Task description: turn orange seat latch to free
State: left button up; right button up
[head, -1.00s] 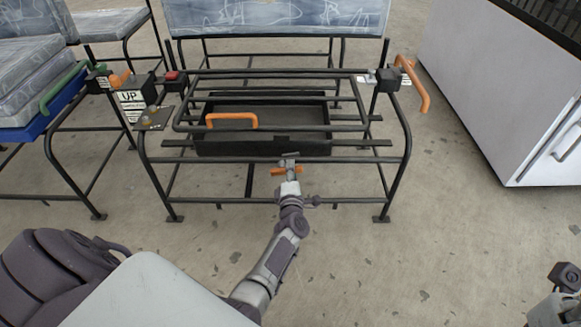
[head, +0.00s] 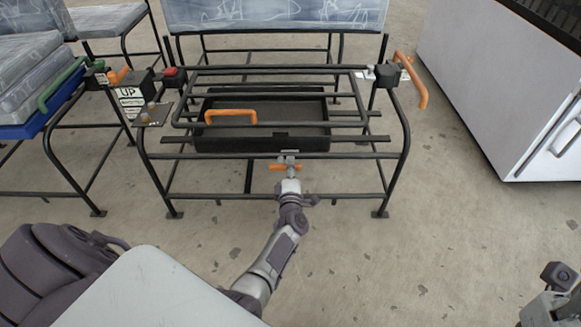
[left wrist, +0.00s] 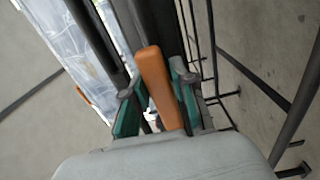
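The orange seat latch (head: 285,168) is a short bar at the front rail of the middle bench frame, and it lies about level in the head view. My left gripper (head: 289,176) is right at it, reaching in from the front. In the left wrist view the orange latch (left wrist: 157,85) stands between the two green-padded fingers of my left gripper (left wrist: 156,92). A narrow gap shows on its left side, so the fingers look apart around it rather than clamped. The latch's mount is mostly hidden. My right gripper (head: 556,290) is partly in view at the lower right edge; its fingers are unclear.
The black frame (head: 405,130) holds a dark tray (head: 265,144) with an orange handle (head: 231,114). Another orange handle (head: 415,80) is at the right post, and a red button (head: 172,71) at the left. A white cabinet (head: 490,90) stands right. The floor in front is open.

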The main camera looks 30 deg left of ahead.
pick_arm(q)
jog(key=shift+o, duration=1.3)
